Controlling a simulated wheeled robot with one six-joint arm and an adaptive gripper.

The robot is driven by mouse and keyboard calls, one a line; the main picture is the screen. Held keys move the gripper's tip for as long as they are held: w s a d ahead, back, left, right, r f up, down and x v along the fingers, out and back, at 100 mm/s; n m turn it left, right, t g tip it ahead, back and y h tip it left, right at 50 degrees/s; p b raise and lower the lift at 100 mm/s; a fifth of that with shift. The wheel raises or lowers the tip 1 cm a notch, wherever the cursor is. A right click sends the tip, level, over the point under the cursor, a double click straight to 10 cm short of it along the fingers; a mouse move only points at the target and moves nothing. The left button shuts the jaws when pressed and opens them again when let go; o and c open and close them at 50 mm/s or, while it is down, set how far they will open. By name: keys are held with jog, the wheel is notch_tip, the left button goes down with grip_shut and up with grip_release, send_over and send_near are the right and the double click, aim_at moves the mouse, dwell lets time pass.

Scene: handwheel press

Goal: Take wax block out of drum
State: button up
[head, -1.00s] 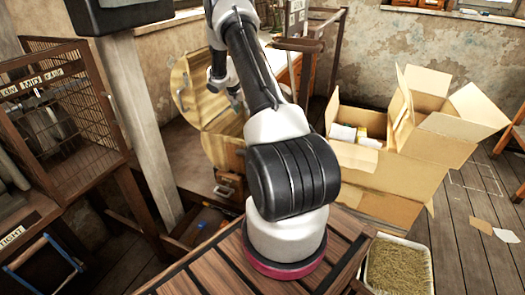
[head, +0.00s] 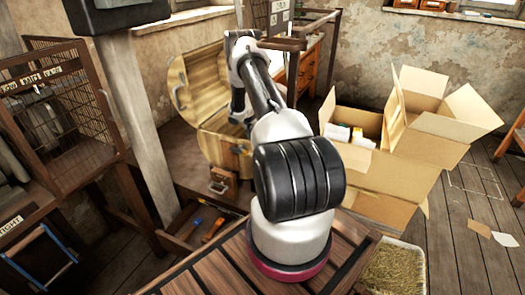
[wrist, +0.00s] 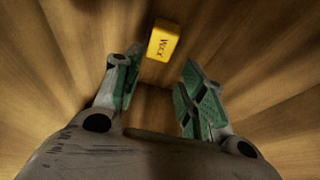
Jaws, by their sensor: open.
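The wooden drum (head: 214,148) stands open in the middle back of the head view, its round lid (head: 181,84) swung to the left. In the wrist view, wooden walls (wrist: 45,75) surround my gripper (wrist: 162,70). A yellow wax block (wrist: 163,40) marked "Wax" lies beyond the fingertips, near the top centre of that view. The green-padded fingers are spread, with nothing between them. The block is apart from the fingers, slightly nearer the left one. In the head view the drum's inside is mostly hidden, and the block does not show.
Open cardboard boxes (head: 400,180) stand right of the drum. A wooden post (head: 137,120) and a wire cage (head: 60,110) are to the left. A straw-filled tray (head: 395,270) is at the lower right. Tools (head: 213,230) lie on the floor below the drum.

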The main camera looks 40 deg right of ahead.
jog(key=shift+s+d+f, duration=0.1)
jog(key=shift+f, duration=0.15)
jog(key=x, duration=0.7)
jog(key=shift+f, duration=0.3)
jog(key=shift+c, duration=0.5)
jog(key=c, duration=0.6)
